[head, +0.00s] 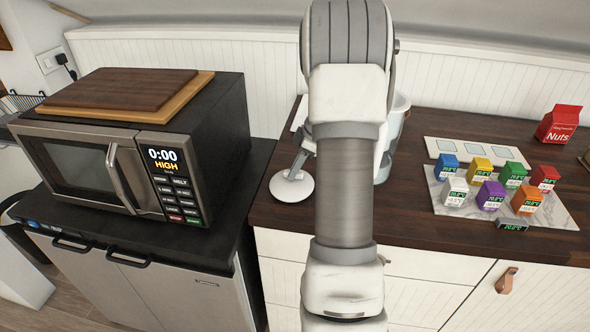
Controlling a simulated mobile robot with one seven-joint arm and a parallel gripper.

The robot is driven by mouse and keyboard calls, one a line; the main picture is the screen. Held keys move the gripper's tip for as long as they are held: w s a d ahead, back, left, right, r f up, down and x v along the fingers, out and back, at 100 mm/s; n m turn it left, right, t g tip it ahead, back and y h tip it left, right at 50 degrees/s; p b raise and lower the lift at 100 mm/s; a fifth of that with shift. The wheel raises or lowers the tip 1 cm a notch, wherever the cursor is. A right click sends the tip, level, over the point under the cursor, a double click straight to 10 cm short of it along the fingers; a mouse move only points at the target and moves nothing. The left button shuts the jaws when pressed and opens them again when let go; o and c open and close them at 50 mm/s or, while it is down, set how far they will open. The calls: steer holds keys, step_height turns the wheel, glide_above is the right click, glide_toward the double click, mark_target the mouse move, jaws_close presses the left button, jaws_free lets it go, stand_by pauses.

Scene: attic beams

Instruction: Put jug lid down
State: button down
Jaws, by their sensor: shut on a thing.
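The jug lid (291,188) is a white round disc in the head view, over the left end of the dark wooden counter. My gripper (297,172) is shut on it from above, mostly hidden behind my arm. I cannot tell whether the lid touches the counter. A pale, translucent container (399,112), possibly the jug, stands on the counter just right of my arm. My arm hides most of it.
A microwave (120,150) with wooden boards (125,90) on top stands at left. Several small coloured boxes (490,195) sit on a marble slab (555,215) at right. A red Nuts carton (560,125) stands behind. Bare counter (415,215) lies between my arm and the slab.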

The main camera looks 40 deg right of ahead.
steer(key=shift+f, duration=0.15)
steer(key=shift+f, duration=0.15)
steer(key=c, duration=0.8)
jaws_free()
steer(key=shift+r, duration=0.2)
steer(key=v, duration=1.2)
